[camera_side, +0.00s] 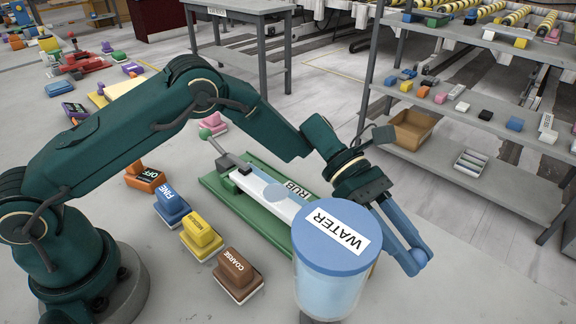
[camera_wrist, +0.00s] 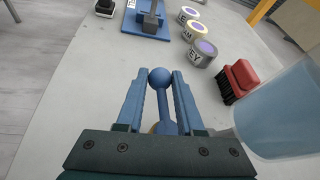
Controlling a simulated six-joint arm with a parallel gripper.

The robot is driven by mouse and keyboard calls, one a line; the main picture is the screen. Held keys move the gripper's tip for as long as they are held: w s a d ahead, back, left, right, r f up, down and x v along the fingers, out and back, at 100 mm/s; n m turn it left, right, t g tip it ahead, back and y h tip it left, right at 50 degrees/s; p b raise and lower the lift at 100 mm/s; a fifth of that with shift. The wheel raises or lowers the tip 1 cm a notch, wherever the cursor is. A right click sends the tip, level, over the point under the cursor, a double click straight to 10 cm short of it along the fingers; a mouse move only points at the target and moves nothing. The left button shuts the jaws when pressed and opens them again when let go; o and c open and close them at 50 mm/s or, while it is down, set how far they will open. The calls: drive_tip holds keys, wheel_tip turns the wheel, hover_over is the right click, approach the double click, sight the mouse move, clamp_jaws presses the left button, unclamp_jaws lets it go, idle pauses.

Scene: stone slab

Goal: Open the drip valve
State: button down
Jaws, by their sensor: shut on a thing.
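The water tank (camera_side: 330,278) is a clear cylinder with a blue lid marked WATER, standing at the front of the side view. Its pale blue wall (camera_wrist: 285,110) fills the right of the wrist view. The drip valve's handle (camera_wrist: 166,112) appears as a blue stem with a ball knob. My gripper (camera_wrist: 161,88) is shut on this handle, with a blue finger on each side and the ball at the fingertips. In the side view my gripper (camera_side: 408,250) is just right of the tank, by the blue ball. The valve's outlet is hidden.
A green tray (camera_side: 226,196) marked RUB holds a long white piece left of the tank. Blocks marked OFF, FINE and COARSE (camera_side: 237,270) stand nearby with a yellow one. The wrist view shows a red brush (camera_wrist: 238,82) by the tank and several round tins (camera_wrist: 200,52).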

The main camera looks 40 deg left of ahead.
sight(410, 250)
drive_tip(key=shift+s+r, duration=0.1)
idle(0.3)
drive_tip(key=c, duration=0.5)
unclamp_jaws()
drive_tip(key=shift+c, duration=0.2)
drive_tip(key=shift+v, duration=2.55)
